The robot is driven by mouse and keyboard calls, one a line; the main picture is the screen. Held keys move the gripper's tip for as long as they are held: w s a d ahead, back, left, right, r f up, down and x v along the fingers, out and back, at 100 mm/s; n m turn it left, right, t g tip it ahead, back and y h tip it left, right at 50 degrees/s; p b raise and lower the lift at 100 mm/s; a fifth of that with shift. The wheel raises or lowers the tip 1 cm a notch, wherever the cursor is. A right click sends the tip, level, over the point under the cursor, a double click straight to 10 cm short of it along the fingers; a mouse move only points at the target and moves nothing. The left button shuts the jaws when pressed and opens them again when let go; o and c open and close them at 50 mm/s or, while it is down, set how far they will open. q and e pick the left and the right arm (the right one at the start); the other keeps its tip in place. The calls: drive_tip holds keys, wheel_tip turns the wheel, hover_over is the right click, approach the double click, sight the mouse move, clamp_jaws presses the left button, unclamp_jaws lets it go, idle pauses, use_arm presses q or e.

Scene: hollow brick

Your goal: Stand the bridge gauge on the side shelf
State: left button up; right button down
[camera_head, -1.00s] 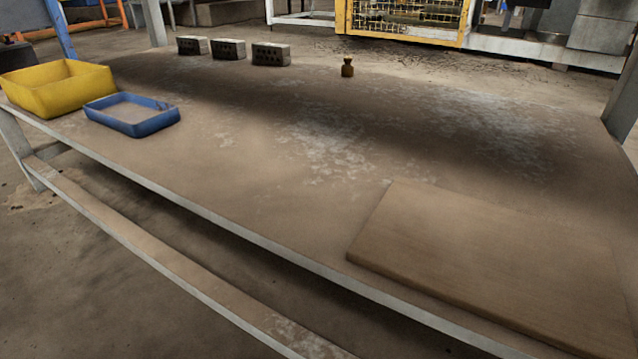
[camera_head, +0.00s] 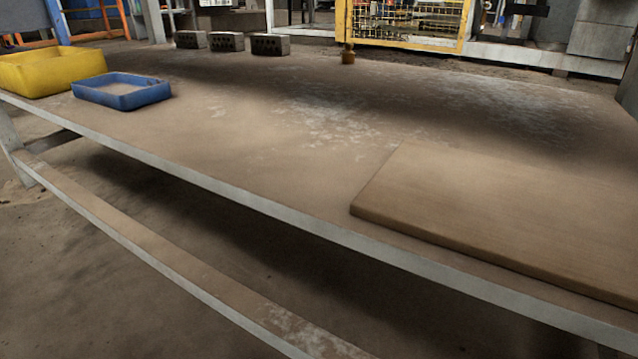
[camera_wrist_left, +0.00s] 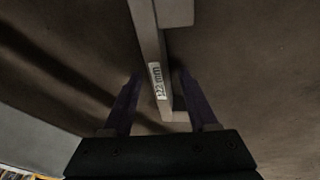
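The bridge gauge (camera_wrist_left: 155,55) shows in the left wrist view as a long grey bar with a white "122 mm" label. A short leg sticks out to the right at its top and near its lower end. My left gripper (camera_wrist_left: 157,78) has its two dark fingers on either side of the bar, with gaps visible on both sides, so it looks open. Whether a finger touches the lower leg I cannot tell. The gauge and both grippers are out of the head view. I cannot pick out the side shelf for certain.
The large table (camera_head: 250,140) is mostly bare. A wooden board (camera_head: 500,215) lies at its right front. A yellow bin (camera_head: 45,72) and blue tray (camera_head: 122,92) stand at the left. Several hollow bricks (camera_head: 228,42) and a small brass weight (camera_head: 348,55) stand at the back.

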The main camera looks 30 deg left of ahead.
use_arm(q)
clamp_jaws()
idle(1.2)
